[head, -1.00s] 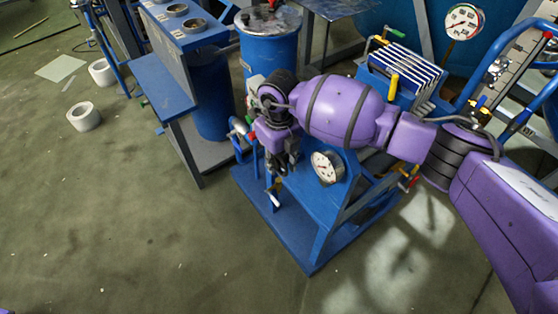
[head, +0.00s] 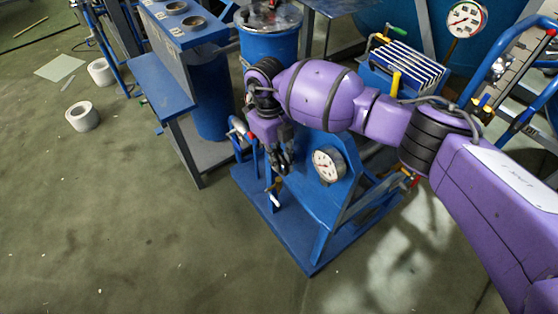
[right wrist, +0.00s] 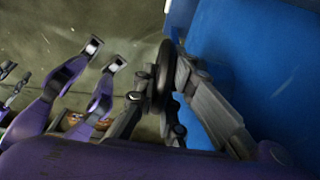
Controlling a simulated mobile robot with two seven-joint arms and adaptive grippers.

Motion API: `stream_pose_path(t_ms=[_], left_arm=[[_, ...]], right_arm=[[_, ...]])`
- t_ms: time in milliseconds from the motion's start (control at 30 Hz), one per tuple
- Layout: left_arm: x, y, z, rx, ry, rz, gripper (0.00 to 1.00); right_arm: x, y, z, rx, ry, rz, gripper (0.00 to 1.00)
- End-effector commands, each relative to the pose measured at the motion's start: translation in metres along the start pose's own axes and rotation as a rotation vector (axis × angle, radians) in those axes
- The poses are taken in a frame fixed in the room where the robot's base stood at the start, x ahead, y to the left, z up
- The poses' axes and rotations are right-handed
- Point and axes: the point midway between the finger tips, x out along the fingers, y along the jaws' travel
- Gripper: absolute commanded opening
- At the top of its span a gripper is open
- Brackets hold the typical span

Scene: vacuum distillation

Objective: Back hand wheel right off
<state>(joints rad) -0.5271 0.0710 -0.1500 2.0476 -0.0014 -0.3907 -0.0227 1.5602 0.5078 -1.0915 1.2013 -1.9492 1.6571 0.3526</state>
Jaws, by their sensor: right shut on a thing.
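In the right wrist view a dark round hand wheel (right wrist: 164,72) is seen nearly edge-on between my right gripper's two grey fingers (right wrist: 160,90). The fingers are shut on it, one on each side. In the head view my right gripper (head: 280,163) points down at the left side of a blue stand (head: 335,200), left of its white dial gauge (head: 328,165). There the wheel is hidden by the gripper and cannot be made out. My left gripper does not show in the head view.
A blue cylinder vessel (head: 270,42) stands behind the arm, with a blue bench (head: 160,85) to the left. A red-tipped valve (head: 240,128) sits close left of the gripper. White rolls (head: 83,117) lie on the floor. The floor at front left is clear.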

Motion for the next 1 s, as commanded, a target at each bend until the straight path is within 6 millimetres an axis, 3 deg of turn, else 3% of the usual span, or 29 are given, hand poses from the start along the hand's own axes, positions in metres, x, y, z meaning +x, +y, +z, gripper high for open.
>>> stream_pose_path(t_ms=[433,467,600,1000], left_arm=[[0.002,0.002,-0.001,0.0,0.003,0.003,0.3],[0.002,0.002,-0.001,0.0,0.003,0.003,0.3],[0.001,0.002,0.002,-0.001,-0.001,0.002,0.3],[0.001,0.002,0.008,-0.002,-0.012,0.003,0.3]], right_arm=[[-0.001,0.0,0.001,0.0,0.057,0.001,0.0],[-0.001,0.0,0.001,0.0,0.057,0.001,0.13],[-0.001,0.0,0.001,0.0,0.057,0.001,0.3],[-0.009,0.0,0.002,0.0,0.055,0.0,0.3]])
